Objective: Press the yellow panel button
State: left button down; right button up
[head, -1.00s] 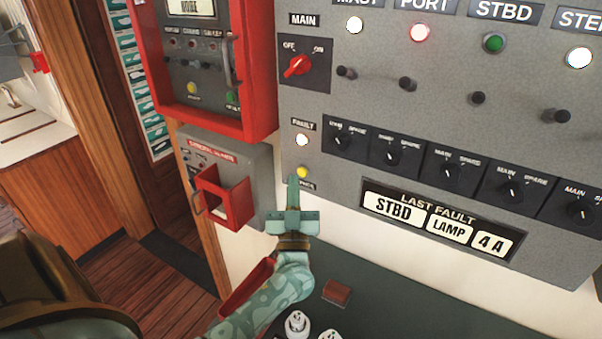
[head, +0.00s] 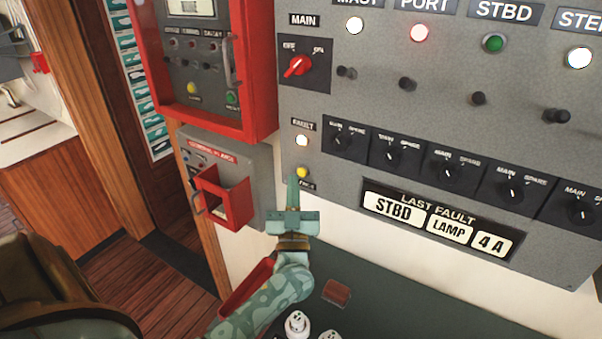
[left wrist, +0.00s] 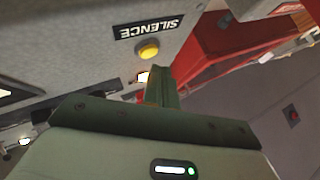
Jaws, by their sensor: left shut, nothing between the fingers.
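The yellow panel button (head: 302,172) is a small round button low on the left of the grey panel, below the lit FAULT lamp (head: 302,141). In the left wrist view the yellow button (left wrist: 148,51) sits beside a black SILENCE label (left wrist: 149,27). My left gripper (head: 292,181) is shut and empty, its fingers pointing up just below and left of the button. In the left wrist view my left fingertips (left wrist: 160,72) are close to the button, with a small gap in the picture. Whether they touch it cannot be told. My right gripper is not in view.
A red-framed box (head: 264,124) with its own yellow and green buttons hangs to the upper left. A grey box with a red guard (head: 236,206) is left of my gripper. Rotary knobs (head: 343,138) lie to the right. Below is a dark green surface (head: 400,305) with white fittings.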

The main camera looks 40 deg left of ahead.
pick_arm(q)
jog(key=shift+w, duration=0.1)
dwell(0.6)
jog(key=shift+w, duration=0.35)
jog(key=shift+w+a, duration=0.1)
jog(key=shift+w, duration=0.3)
dwell(0.6)
jog(key=shift+s, duration=0.1)
jog(key=shift+s+p, duration=0.5)
jog(key=shift+s, duration=0.25)
jog(key=shift+s, duration=0.1)
jog(key=shift+s+d+p, duration=0.2)
jog(key=shift+s+p, duration=0.45)
jog(key=shift+s, duration=0.55)
jog(key=shift+s+d+p, duration=0.15)
jog(key=shift+s+p, duration=0.45)
jog(key=shift+s, duration=0.6)
